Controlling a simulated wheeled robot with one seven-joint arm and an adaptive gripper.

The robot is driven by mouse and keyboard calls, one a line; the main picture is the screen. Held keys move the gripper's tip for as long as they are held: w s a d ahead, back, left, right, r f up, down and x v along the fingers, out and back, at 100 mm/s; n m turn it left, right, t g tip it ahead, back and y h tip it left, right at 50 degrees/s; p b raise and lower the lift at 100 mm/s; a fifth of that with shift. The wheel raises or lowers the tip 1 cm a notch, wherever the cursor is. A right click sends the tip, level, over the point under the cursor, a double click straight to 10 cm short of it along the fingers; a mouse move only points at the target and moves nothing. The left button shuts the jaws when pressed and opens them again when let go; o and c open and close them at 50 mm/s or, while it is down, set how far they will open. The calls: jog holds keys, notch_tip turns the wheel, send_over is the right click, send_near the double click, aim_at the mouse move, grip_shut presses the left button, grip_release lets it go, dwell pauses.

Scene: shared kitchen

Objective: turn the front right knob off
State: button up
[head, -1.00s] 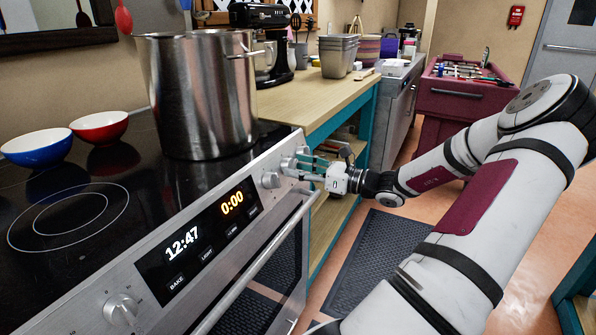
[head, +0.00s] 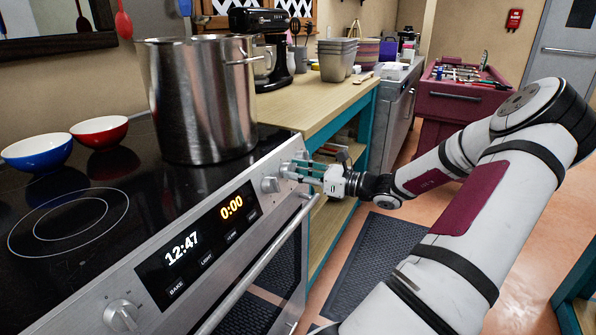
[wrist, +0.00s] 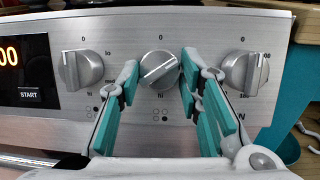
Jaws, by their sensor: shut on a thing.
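The stove's front panel carries a row of knobs at its right end. In the wrist view, the middle knob (wrist: 159,70) is silver, with its grip bar slanting from lower left to upper right, away from the 0 mark above it. My gripper (wrist: 160,78) has one teal finger on each side of this knob and is shut on it. In the head view, my gripper (head: 298,171) reaches the panel from the right and its fingers partly hide the knobs there. The burner symbol below the knob is too small to read surely.
Neighbouring knobs stand close on the left (wrist: 82,69) and right (wrist: 243,72), their bars nearly upright. A large steel pot (head: 203,105) stands on the cooktop. The oven handle (head: 262,262) runs below the panel. A wooden counter (head: 318,100) adjoins the stove.

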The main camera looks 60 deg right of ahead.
jog(key=n+g+y+p, duration=0.1)
jog(key=n, duration=0.3)
jog(key=n+g+y+p, duration=0.1)
jog(key=n+p, duration=0.1)
jog(key=n, duration=0.2)
jog(key=n+y+p, duration=0.1)
jog(key=n+p, duration=0.1)
jog(key=n, duration=0.2)
jog(key=shift+d+r+n+g, duration=0.2)
jog(key=shift+d+n+g, duration=0.05)
jog(key=shift+n+g, duration=0.15)
jog(key=o, duration=1.2)
jog(key=shift+c, duration=0.2)
jog(key=shift+d, duration=0.1)
jog(key=v, duration=1.2)
jog(key=shift+w, duration=0.1)
